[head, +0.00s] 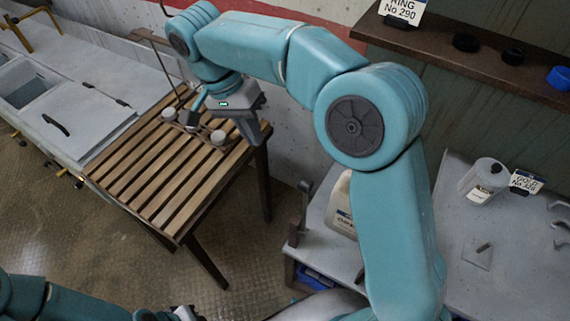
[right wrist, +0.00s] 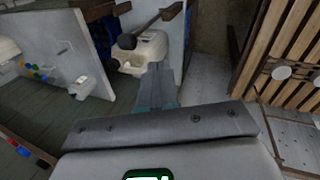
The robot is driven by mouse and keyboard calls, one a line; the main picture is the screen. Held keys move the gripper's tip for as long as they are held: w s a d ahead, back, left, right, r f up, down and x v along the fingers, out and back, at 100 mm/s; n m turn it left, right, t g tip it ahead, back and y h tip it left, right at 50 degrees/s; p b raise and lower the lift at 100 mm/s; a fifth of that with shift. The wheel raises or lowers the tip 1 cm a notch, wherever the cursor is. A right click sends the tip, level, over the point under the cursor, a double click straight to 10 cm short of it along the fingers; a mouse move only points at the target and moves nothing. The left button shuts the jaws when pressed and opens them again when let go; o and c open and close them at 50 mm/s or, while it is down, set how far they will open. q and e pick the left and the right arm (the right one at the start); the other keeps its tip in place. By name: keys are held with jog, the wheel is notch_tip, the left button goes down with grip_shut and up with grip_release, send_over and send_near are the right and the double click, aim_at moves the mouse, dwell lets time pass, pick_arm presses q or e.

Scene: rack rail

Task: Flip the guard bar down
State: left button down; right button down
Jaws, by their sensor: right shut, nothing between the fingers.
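A slatted wooden rack (head: 160,185) stands on dark legs at left centre in the head view. A thin brown bar, which looks like the guard bar (head: 150,37), stands raised above the rack's far end; its lower end is partly hidden by my arm. My right gripper (head: 249,138) is shut and empty, pointing down beside the rack's far right corner, apart from the bar. In the right wrist view its fingers (right wrist: 160,85) are together and the bar is not clearly seen. My left gripper (head: 180,314) shows only partly at the bottom edge; its jaws are unclear.
Small pale round pieces (head: 218,137) sit at the rack's far end. A white-lidded bin (head: 75,115) stands left of the rack. A jug (head: 343,205) stands on the right-hand bench. A wall lies behind. Floor is free in front of the rack.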

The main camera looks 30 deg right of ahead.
jog(key=s+d+f+p, duration=0.1)
jog(key=s+d+f, duration=0.4)
jog(key=f, duration=0.4)
jog(key=shift+s+f, duration=0.4)
jog(key=shift+s, duration=0.15)
dwell(0.3)
